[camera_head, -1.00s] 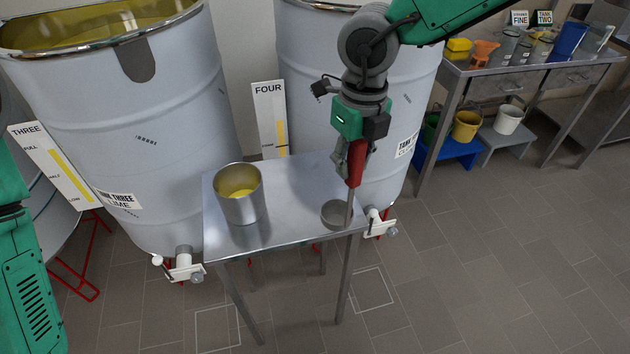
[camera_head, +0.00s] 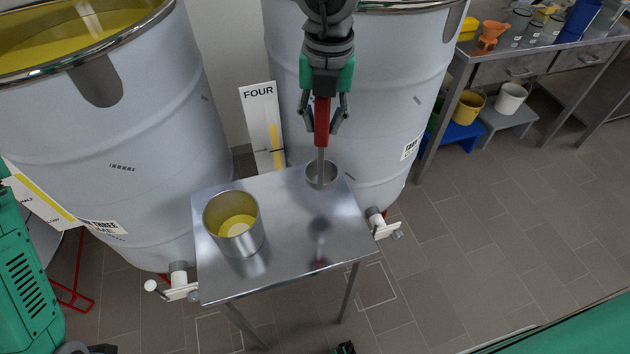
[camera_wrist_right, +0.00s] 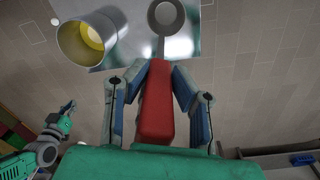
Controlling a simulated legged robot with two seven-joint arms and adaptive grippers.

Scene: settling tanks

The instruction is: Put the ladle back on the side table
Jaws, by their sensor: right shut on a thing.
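My right gripper (camera_head: 322,105) is shut on the red handle of the ladle (camera_head: 322,128), which hangs upright with its steel bowl down. The bowl appears over the back right part of the steel side table (camera_head: 290,266). A dark reflection or shadow lies on the tabletop in front of it; I cannot tell for sure whether the bowl touches. The right wrist view shows the fingers (camera_wrist_right: 155,90) on both sides of the red handle and the bowl (camera_wrist_right: 167,14) beyond.
A steel pot (camera_head: 247,243) with yellow liquid stands on the table's left half. Two large tanks (camera_head: 140,150) stand close behind the table. The tabletop's front right is clear. A workbench (camera_head: 530,55) with containers stands at the back right.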

